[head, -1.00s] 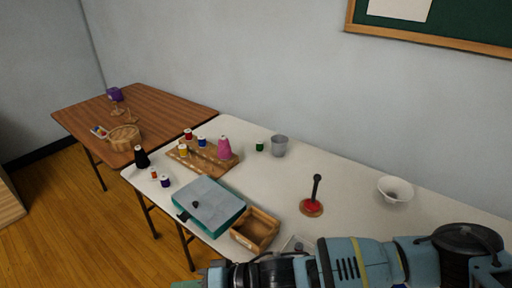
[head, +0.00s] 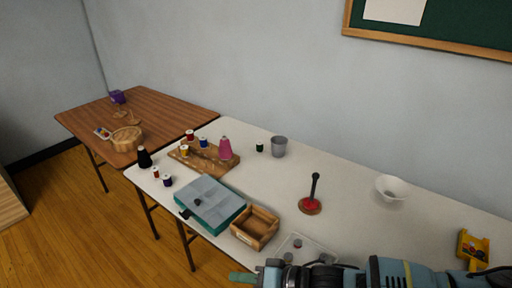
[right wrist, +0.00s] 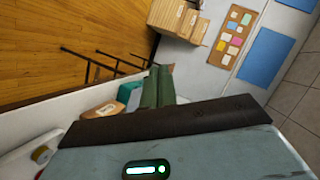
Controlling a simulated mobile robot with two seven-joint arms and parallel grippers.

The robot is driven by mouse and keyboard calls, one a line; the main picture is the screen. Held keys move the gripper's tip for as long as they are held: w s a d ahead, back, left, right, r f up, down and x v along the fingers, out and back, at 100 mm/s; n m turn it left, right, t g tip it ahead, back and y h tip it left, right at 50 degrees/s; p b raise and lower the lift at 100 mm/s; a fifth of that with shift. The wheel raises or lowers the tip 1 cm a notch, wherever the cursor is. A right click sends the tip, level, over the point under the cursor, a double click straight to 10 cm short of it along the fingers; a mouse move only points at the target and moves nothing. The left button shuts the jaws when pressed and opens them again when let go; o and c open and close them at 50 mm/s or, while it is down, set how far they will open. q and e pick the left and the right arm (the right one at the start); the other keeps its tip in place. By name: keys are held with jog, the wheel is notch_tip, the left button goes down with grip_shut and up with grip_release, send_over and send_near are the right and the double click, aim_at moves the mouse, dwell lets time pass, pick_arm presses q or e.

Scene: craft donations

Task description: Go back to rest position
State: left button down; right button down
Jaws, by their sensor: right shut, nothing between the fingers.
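My right gripper (head: 243,278) is low in the head view, in front of the white table's (head: 345,215) near edge. Its green fingers point left, and they are shut and empty. The right wrist view shows the same two green fingers (right wrist: 158,88) lying side by side with nothing between them. My right forearm runs along the bottom right of the head view and hides part of the near table edge. My left gripper is in neither view.
Close to the right arm are a clear tray (head: 325,251), an open wooden box (head: 262,222) and a teal case (head: 226,218). A spool rack (head: 222,168), red-based stand (head: 311,207), white bowl (head: 391,186) and yellow item (head: 472,248) stand on the table. A brown table (head: 165,109) is behind left.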

jog(key=s+d+f+n+t+h, duration=0.1)
jog(key=s+d+f+t+h, duration=0.25)
jog(key=d+f, duration=0.4)
jog(key=s+d+f+n+t+h, duration=0.1)
jog(key=s+d+f+t+h, duration=0.1)
jog(key=s+d+f, duration=0.55)
jog(key=s+d+f+n+g+h, duration=0.1)
jog(key=s+d+f+h, duration=0.1)
jog(key=s+d, duration=0.35)
jog(key=s+d+f+n+h, duration=0.1)
jog(key=s+d+h, duration=0.1)
jog(key=d, duration=0.6)
jog(key=s+d+f+n+g+h, duration=0.1)
jog(key=s+d+f+n+h, duration=0.1)
jog(key=s+d, duration=0.35)
jog(key=w+a+m+t, duration=0.1)
jog(key=a+m, duration=0.4)
jog(key=a, duration=0.5)
jog(key=shift+w+a+r+m, duration=0.2)
jog(key=shift+w+a+m, duration=0.15)
jog(key=shift+w, duration=0.25)
